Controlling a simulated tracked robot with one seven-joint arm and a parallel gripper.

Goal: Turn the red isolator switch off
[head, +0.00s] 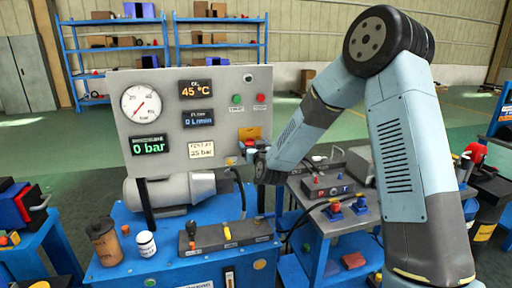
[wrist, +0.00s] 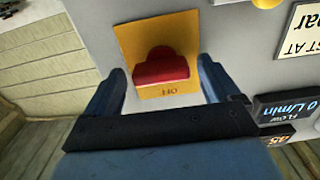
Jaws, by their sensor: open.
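The red isolator switch (wrist: 162,66) has a red handle on a square yellow plate (wrist: 130,40) fixed to the grey panel. Small lettering on the plate is upside down in the wrist view and hard to read. My gripper (wrist: 160,72) is open, with one blue finger on each side of the red handle and visible gaps to both. I cannot tell how deep the fingertips reach. In the head view the yellow plate (head: 250,132) shows at the panel's lower right, with my gripper (head: 250,153) in front of and just below it, partly hiding the switch.
The panel (head: 165,90) carries a round gauge (head: 141,104), several displays, and green and red buttons. A pump body (head: 170,190), a brown bottle (head: 104,243) and a white jar (head: 146,244) stand on the blue bench below. A grey side bench (head: 345,218) stands to the right.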

